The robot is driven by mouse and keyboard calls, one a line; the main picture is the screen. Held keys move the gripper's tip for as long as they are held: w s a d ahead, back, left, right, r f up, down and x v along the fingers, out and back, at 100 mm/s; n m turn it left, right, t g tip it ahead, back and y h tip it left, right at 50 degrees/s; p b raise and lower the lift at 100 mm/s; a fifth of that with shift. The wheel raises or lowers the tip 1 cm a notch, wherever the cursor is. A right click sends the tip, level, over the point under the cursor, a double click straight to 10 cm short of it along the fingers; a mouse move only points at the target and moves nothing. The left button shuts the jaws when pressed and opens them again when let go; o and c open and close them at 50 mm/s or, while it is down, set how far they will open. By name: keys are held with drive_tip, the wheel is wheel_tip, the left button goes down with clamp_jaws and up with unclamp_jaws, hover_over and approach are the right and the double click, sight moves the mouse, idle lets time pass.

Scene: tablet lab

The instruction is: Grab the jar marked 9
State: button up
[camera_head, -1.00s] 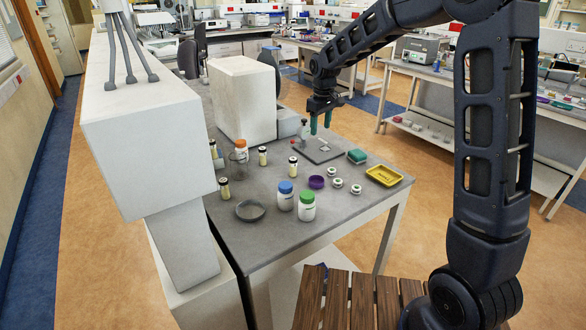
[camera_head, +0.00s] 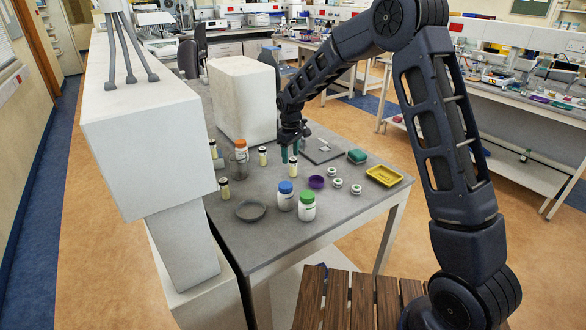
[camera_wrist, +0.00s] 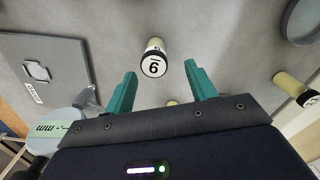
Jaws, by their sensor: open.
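The jar marked 9 (camera_wrist: 154,65) shows in the wrist view with its white lid, black underlined 9 and cream-yellow side. It lies in the picture between and slightly beyond my gripper's fingertips, not held. In the head view it appears to be the small black-topped jar (camera_head: 293,172) just in front of my gripper (camera_head: 290,158); its label is unreadable there. My gripper has two green fingers, spread open and empty, above the table in the wrist view (camera_wrist: 161,72). Another small jar (camera_wrist: 292,86) stands at the right, its number unclear.
On the grey table (camera_head: 270,235) are a blue-capped bottle (camera_head: 286,200), a green-capped bottle (camera_head: 307,210), a dark dish (camera_head: 250,211), a purple dish (camera_head: 317,182) and a yellow tray (camera_head: 384,175). More small jars (camera_head: 224,188) stand left. A flat plate (camera_wrist: 40,70) lies at left in the wrist view.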

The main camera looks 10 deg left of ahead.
sight(293, 158)
drive_tip(key=shift+w+d+f, duration=0.1)
drive_tip(key=shift+d+f, duration=0.1)
drive_tip(key=shift+f, duration=1.2)
drive_tip(key=shift+w+d+f, duration=0.1)
drive_tip(key=shift+d+f, duration=0.1)
drive_tip(key=shift+f, duration=1.15)
drive_tip(key=c, duration=1.1)
drive_tip(key=shift+r, duration=0.1)
